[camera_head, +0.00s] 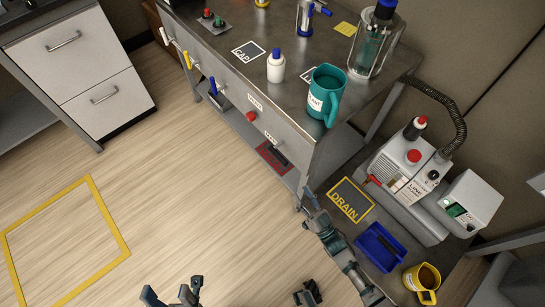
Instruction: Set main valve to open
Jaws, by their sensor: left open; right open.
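I cannot tell which control is the main valve, as no readable label shows it. The workbench (222,52) carries white (164,36), yellow (187,60) and blue (213,86) lever handles on its front edge, and a red knob (251,116) on its front panel. A metal fitting with a blue handle (320,10) stands on its top at the back. My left gripper (173,292) is open and empty at the bottom edge, over the floor.
A white bottle (276,68), teal mug (325,97) and glass vessel (372,45) stand on the bench. A pump (405,172), blue tray (381,247) and yellow mug (422,278) lie right. The left floor is clear.

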